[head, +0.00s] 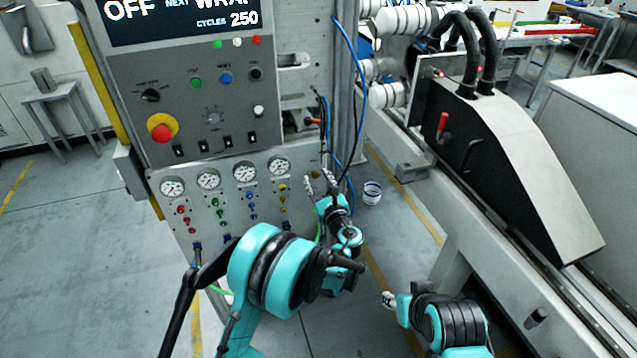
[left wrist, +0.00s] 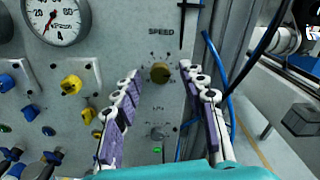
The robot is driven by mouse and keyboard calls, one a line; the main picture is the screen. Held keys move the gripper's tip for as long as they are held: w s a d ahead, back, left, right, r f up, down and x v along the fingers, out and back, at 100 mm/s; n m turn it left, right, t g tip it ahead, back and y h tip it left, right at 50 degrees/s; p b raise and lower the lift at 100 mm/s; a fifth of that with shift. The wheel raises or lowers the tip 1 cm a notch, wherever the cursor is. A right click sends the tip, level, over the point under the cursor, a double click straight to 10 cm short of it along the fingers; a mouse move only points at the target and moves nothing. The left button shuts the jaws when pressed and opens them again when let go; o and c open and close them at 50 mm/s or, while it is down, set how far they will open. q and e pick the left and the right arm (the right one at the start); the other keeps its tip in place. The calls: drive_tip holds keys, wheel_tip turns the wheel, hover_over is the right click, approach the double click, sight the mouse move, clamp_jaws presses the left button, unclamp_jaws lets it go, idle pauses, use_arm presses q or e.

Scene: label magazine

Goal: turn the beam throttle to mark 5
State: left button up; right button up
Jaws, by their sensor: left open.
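In the left wrist view, a round brass-coloured knob (left wrist: 160,73) sits on the grey panel under the word SPEED, with small marks around it. The marks are too small to read, and I cannot tell where the knob points. I see no label naming a beam throttle. My left gripper (head: 320,182) is open in front of the panel; in the left wrist view (left wrist: 159,72) its fingers stand either side of the knob, apparently without touching it. The knob is not distinguishable in the head view. The right gripper (head: 388,300) is low at the right, its jaws unclear.
Several pressure gauges (head: 208,180) and coloured valve knobs line the panel left of my gripper. A second grey knob (left wrist: 157,133) sits lower on the panel. Blue hoses (left wrist: 222,80) hang to the right.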

use_arm(q)
clamp_jaws()
drive_tip(key=shift+n, duration=0.4)
drive_tip(key=n, duration=0.3)
drive_tip(key=shift+n, duration=0.3)
drive_tip(key=n, duration=0.4)
drive_tip(key=shift+n, duration=0.3)
drive_tip(key=n, duration=0.4)
drive_tip(key=shift+a, duration=0.1)
drive_tip(key=shift+n, duration=2.1)
